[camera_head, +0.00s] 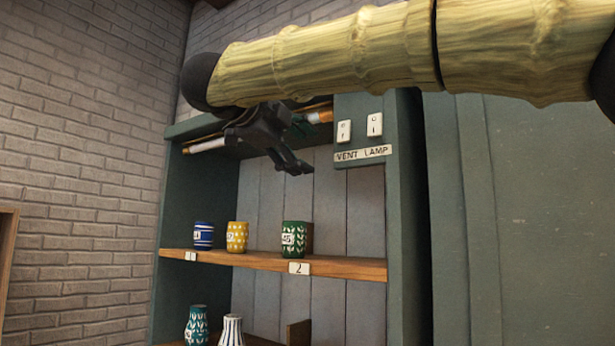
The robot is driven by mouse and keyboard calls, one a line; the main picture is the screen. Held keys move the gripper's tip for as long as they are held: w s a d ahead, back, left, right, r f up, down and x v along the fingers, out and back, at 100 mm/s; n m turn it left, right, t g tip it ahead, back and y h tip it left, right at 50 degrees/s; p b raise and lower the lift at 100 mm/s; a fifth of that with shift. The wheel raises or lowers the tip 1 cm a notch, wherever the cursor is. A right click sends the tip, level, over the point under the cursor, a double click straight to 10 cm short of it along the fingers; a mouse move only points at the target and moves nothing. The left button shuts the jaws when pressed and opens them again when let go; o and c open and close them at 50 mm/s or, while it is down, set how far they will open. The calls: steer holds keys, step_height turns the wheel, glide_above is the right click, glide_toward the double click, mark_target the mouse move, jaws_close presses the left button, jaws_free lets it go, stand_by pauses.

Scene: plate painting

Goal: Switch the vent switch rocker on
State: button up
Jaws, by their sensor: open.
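The vent switch rocker (344,131) is the left one of two small white rockers on a green panel at the upper right of the cabinet. The lamp rocker (375,125) is beside it on the right. A white label (363,153) below them reads VENT LAMP. My black gripper (302,148) is open, to the left of the panel. Its fingers point right and somewhat down, and it appears apart from the rockers. Nothing shows between its fingers. I cannot tell its depth relative to the panel. Both rockers are unobstructed.
My arm crosses the top of the view. A wooden shelf (340,268) holds blue, yellow and green patterned cups (293,238). Patterned vases (198,325) stand lower down. A lamp tube (204,145) is under the cabinet top. The space directly below the panel is clear.

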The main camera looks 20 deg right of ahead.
steer(key=w+d+r+m+p, duration=0.1)
steer(key=w+d+p, duration=0.2)
steer(key=d, duration=0.5)
steer(key=shift+d+r+p, duration=0.15)
steer(key=shift+r+p, duration=0.15)
steer(key=shift+p, duration=0.15)
steer(key=shift+c, duration=0.4)
steer(key=c, duration=0.8)
steer(key=shift+w+f, duration=0.1)
steer(key=shift+f, duration=0.05)
jaws_close()
steer(key=shift+d, duration=0.1)
steer(key=o, duration=0.8)
jaws_free()
steer(key=shift+w+d, duration=0.1)
steer(key=shift+c, duration=0.2)
steer(key=shift+o, duration=0.6)
steer(key=shift+w+d, duration=0.15)
steer(key=shift+w, duration=0.15)
